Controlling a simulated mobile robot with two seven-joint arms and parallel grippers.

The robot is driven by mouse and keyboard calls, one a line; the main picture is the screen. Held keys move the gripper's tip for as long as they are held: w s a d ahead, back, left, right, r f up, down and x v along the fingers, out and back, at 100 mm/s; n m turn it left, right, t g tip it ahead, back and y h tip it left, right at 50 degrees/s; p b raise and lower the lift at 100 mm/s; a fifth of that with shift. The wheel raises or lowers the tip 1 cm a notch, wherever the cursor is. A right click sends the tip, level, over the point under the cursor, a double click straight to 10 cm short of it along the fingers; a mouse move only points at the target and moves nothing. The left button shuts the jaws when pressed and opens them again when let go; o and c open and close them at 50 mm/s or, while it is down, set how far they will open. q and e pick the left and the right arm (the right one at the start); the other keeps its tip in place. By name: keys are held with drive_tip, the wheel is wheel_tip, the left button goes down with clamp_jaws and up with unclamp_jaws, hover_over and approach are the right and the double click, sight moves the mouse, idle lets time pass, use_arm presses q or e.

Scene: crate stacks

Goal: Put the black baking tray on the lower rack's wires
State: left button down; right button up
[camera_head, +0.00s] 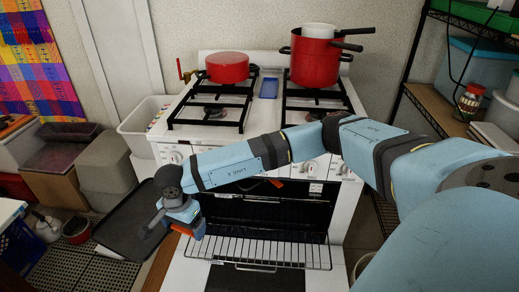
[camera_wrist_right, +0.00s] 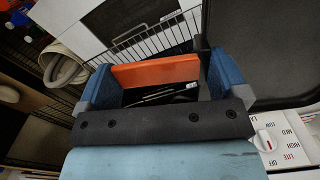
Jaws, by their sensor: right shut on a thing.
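The black baking tray (camera_head: 128,218) is held in the air left of the oven. It also fills the upper right of the right wrist view (camera_wrist_right: 268,50). My right gripper (camera_head: 184,226) is shut on the tray's right edge; the exact contact is partly hidden by the gripper. In the right wrist view the gripper (camera_wrist_right: 160,75) shows blue sides and an orange part. A wire rack (camera_head: 262,252) sticks out of the open oven, right of the gripper. Its wires also show in the right wrist view (camera_wrist_right: 150,42). The rack's visible wires are bare. My left gripper is out of view.
The white stove (camera_head: 172,150) carries a red pot (camera_head: 316,62) and a smaller red pan (camera_head: 227,67) on its burners. The open oven door (camera_head: 255,277) lies below the rack. Boxes and bins, such as a grey bin (camera_head: 105,170), crowd the left. My right arm crosses before the oven.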

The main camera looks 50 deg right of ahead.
drive_tip(key=s+f+m+b, duration=0.2)
drive_tip(key=f+m+b, duration=0.25)
drive_tip(key=f, duration=0.35)
drive_tip(key=s+f+m+b, duration=0.2)
drive_tip(key=f+m+b, duration=0.25)
drive_tip(key=f, duration=0.45)
drive_tip(key=m+b, duration=1)
drive_tip(key=b, duration=0.2)
hover_over(233, 251)
drive_tip(key=f, duration=1.2)
drive_tip(key=shift+s+a+f, duration=0.3)
drive_tip(key=shift+a, duration=0.1)
drive_tip(key=shift+w+d, duration=0.3)
drive_tip(key=shift+d, duration=0.1)
wheel_tip(233, 251, down, 3)
drive_tip(key=shift+b, duration=1.05)
drive_tip(key=shift+f, duration=0.25)
drive_tip(key=shift+r, duration=0.15)
drive_tip(key=o, duration=1)
drive_tip(key=shift+c, duration=0.2)
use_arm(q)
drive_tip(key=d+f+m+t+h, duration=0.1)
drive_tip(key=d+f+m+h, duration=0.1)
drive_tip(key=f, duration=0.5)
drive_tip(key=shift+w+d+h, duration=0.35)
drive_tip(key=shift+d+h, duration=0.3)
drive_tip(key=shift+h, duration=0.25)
